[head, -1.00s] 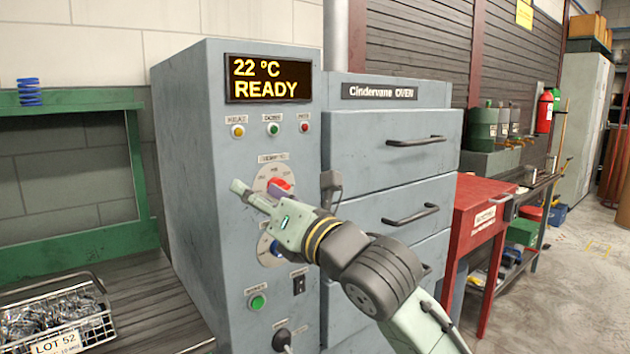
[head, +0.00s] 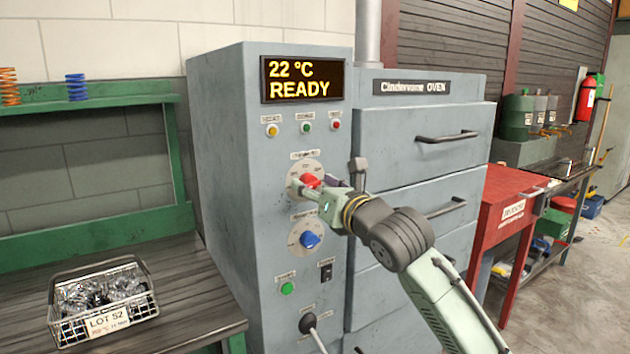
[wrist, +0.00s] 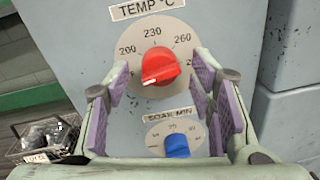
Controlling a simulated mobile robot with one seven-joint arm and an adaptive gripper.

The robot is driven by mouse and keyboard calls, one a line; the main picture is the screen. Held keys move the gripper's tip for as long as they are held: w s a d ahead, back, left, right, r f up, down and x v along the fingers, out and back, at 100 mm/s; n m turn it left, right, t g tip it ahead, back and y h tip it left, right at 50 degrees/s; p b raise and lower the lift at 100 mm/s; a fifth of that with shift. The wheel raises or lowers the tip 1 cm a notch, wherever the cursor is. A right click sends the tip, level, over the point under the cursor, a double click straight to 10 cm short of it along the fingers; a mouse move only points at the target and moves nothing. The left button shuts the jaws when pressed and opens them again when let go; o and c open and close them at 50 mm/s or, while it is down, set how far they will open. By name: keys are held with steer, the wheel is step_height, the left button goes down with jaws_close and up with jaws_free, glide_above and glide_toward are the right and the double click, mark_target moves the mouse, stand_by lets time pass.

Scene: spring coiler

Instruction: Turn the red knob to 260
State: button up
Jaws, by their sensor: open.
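The red knob (head: 311,180) sits on the pale TEMP dial of the grey control cabinet. In the wrist view the red knob (wrist: 160,68) shows 200, 230 and 260 around its top. A white mark shows at its lower left edge, below the 200 side. My gripper (wrist: 160,75) is open, with one purple-padded finger to the left of the knob and the other to the right. Gaps show between knob and fingers in this view. In the head view my gripper (head: 308,188) is at the dial and partly covers it. The display (head: 303,80) reads 22 °C READY.
A blue knob (head: 310,240) on the SOAK MIN dial is just below. A green button (head: 288,288), a black switch (head: 326,272) and a plugged cable (head: 309,321) are lower. Oven drawers with handles (head: 447,137) stand right; a wire basket (head: 52,309) is left.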

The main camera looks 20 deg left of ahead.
steer(key=shift+w+a, duration=0.15)
steer(key=shift+a, duration=0.05)
steer(key=c, duration=1.1)
